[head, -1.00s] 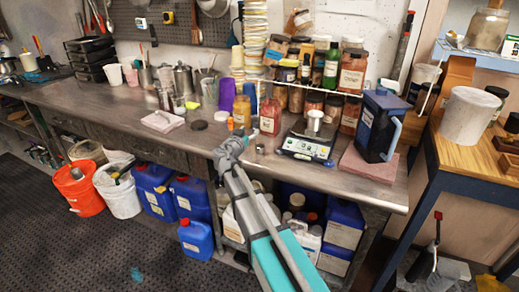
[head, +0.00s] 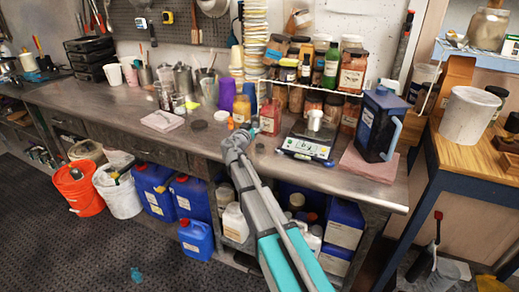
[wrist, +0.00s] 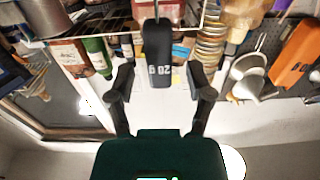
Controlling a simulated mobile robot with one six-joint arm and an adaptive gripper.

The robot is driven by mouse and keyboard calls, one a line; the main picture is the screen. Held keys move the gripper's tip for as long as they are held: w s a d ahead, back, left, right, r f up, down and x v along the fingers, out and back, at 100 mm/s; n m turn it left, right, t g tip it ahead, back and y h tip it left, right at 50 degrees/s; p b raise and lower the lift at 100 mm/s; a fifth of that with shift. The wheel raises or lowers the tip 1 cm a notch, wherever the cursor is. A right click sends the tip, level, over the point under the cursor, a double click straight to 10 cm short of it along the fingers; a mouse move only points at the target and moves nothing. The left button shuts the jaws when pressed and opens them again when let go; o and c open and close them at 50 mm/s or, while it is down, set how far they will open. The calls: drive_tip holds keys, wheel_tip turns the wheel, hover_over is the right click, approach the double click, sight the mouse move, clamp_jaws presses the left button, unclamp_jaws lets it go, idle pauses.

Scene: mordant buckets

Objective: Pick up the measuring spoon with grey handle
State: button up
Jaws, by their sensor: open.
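A dark grey handle (wrist: 158,55) marked "20 g", which looks like the measuring spoon's, shows upright in the wrist view, with a thin stem at its top. The spoon's bowl is not clear there. My gripper (wrist: 161,82) is open, with one finger on each side of the handle's lower end and gaps on both sides. In the head view my gripper (head: 247,132) is over the bench, in front of the red-brown bottle (head: 270,116). I cannot make out the spoon in the head view.
The digital scale (head: 306,147) with a white cup (head: 315,119) stands right of my gripper. A blue jug (head: 379,125) is further right. Jars crowd the wire rack behind. A small orange bottle (head: 241,109) stands close on the left. The bench front (head: 100,96) at left is fairly clear.

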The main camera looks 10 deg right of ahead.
drive_tip(key=shift+w+d, duration=0.15)
drive_tip(key=shift+w, duration=0.15)
idle(0.4)
clamp_jaws()
